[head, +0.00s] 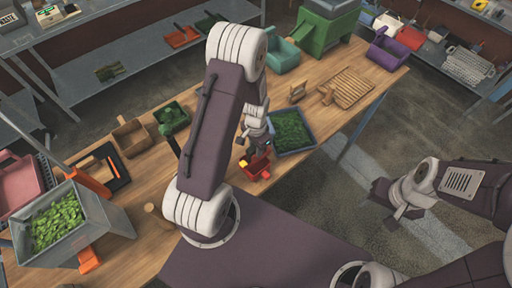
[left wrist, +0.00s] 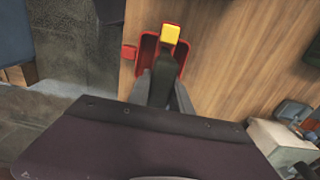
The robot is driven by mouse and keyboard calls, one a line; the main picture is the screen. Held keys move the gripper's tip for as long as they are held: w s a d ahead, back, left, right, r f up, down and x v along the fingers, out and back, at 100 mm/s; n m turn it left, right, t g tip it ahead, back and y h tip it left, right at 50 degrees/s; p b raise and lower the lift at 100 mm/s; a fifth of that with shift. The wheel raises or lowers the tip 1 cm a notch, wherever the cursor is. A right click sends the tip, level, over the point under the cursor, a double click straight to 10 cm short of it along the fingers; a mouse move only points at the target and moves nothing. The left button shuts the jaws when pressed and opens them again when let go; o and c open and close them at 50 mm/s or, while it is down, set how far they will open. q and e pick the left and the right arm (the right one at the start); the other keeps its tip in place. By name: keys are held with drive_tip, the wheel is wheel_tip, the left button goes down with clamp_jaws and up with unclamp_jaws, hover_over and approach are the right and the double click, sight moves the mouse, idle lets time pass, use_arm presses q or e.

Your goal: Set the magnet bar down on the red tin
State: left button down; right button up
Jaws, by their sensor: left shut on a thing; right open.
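The magnet bar (left wrist: 163,75) is dark with a yellow end (left wrist: 170,34) in the left wrist view. My left gripper (left wrist: 167,94) is shut on it. The red tin (left wrist: 150,48) lies under the bar, its red rim showing on both sides. I cannot tell whether the bar touches the tin. In the head view, the red tin (head: 257,170) is near the table's front edge, with the yellow end (head: 243,163) beside it; my left arm partly hides that spot. My right gripper (head: 393,203) is open and empty over the floor, off the table.
A blue-grey tray of green matter (head: 315,137) stands just right of the tin. A wooden slatted board (head: 347,88) lies further right. A grey bin of green leaves (head: 118,218) and a brown box (head: 131,138) stand left. Bare wood surrounds the tin's other side in the left wrist view.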

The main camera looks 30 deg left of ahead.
use_arm(q)
drive_tip(key=c, duration=1.2)
unclamp_jaws()
drive_tip(key=shift+o, duration=0.2)
